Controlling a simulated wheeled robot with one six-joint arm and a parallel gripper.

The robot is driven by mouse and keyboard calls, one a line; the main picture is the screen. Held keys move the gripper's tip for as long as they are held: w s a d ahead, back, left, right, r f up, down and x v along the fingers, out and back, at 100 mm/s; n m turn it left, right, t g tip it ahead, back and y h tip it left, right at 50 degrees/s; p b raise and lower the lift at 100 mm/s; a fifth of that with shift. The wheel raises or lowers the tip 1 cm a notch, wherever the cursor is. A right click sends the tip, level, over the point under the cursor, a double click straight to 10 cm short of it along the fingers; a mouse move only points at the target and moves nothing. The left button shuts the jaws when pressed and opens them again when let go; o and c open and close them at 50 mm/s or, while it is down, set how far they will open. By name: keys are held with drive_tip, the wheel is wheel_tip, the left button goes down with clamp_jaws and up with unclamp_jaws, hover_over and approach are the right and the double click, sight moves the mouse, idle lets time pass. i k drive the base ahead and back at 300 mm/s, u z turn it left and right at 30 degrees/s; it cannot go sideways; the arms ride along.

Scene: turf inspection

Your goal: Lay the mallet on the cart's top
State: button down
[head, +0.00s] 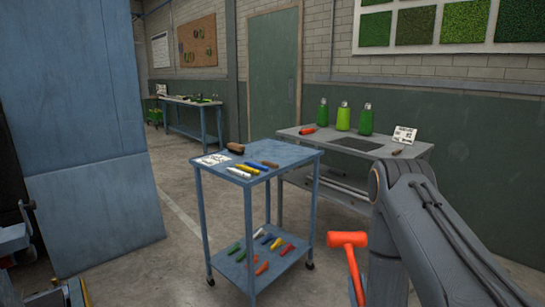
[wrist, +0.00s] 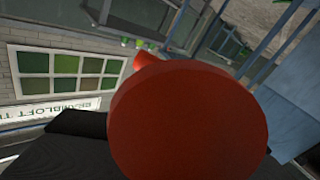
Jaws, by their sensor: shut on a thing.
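The mallet (head: 347,240) is orange-red and upright, its head up and its handle running down to the bottom edge of the head view. In the wrist view its round red head (wrist: 188,125) fills the middle and hides much behind it. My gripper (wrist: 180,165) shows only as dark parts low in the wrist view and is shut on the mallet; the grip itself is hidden. The blue cart (head: 290,155) stands left of the mallet in the head view. The mallet is apart from the cart's top, to its right and lower in the picture.
A grey bench (head: 415,151) with green bottles (head: 343,117) stands behind. A blue cabinet (head: 90,190) stands left.

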sight(277, 151)
drive_tip(key=z, duration=1.65)
drive_tip(key=i, duration=1.7)
drive_tip(key=u, duration=2.9)
drive_tip(key=k, duration=0.55)
drive_tip(key=z, duration=0.55)
drive_tip(key=i, duration=0.75)
